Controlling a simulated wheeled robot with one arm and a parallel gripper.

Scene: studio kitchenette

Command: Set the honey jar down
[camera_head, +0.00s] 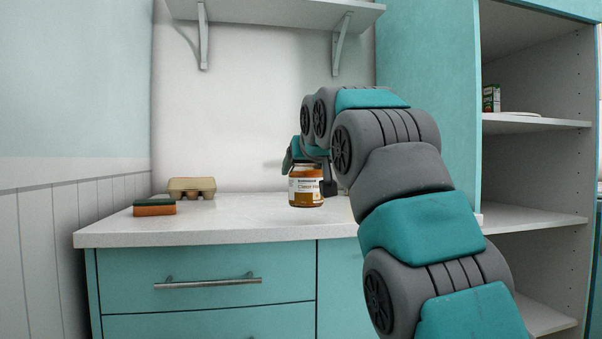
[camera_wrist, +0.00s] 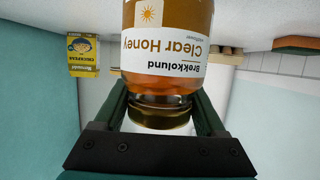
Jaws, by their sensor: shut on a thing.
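The honey jar (camera_head: 306,187) is a glass jar of amber honey with a white label and a gold lid. In the head view it is upright over the white counter (camera_head: 240,222); I cannot tell if its base touches the counter. In the wrist view the jar (camera_wrist: 165,45) appears upside down, its label reading "Clear Honey". My gripper (camera_wrist: 163,108) is shut on the jar near its lid, one finger on each side. In the head view my arm partly hides the gripper.
An egg carton (camera_head: 191,186) and an orange-green sponge (camera_head: 154,206) are on the counter's left. A yellow chickpeas box (camera_wrist: 83,55) shows in the wrist view. A wall shelf (camera_head: 275,13) hangs above. A tall cabinet (camera_head: 427,75) bounds the right. The counter's front left is clear.

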